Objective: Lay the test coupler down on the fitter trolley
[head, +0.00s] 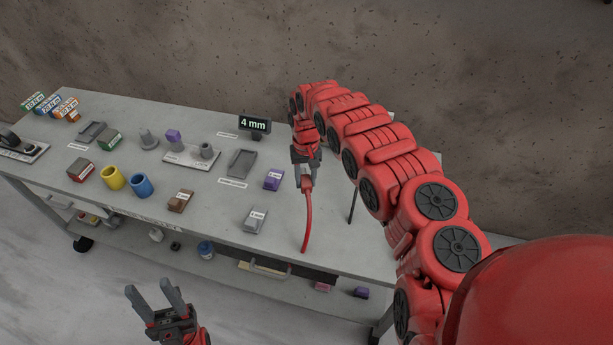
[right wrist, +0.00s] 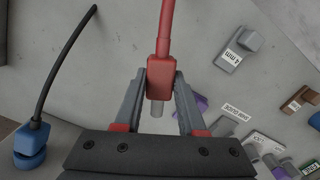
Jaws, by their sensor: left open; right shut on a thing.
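The test coupler, a red block with a grey tip and a red hose (head: 307,215), is in my right gripper (head: 305,183). In the right wrist view the coupler (right wrist: 160,73) sits between the two grey fingers (right wrist: 160,88), which are shut on its sides. Its hose runs upward there. In the head view it hangs over the right part of the fitter trolley (head: 215,235), a grey bench-like top; whether the hose touches the top I cannot tell. My left gripper (head: 152,288) is open and empty, in front of the trolley's near edge.
A "4 mm" display (head: 255,124), a grey tray (head: 241,163), a purple block (head: 273,179) and a grey labelled block (head: 255,219) stand left of the coupler. A blue fitting with a black hose (right wrist: 28,150) is nearby. Bare top lies around the near right.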

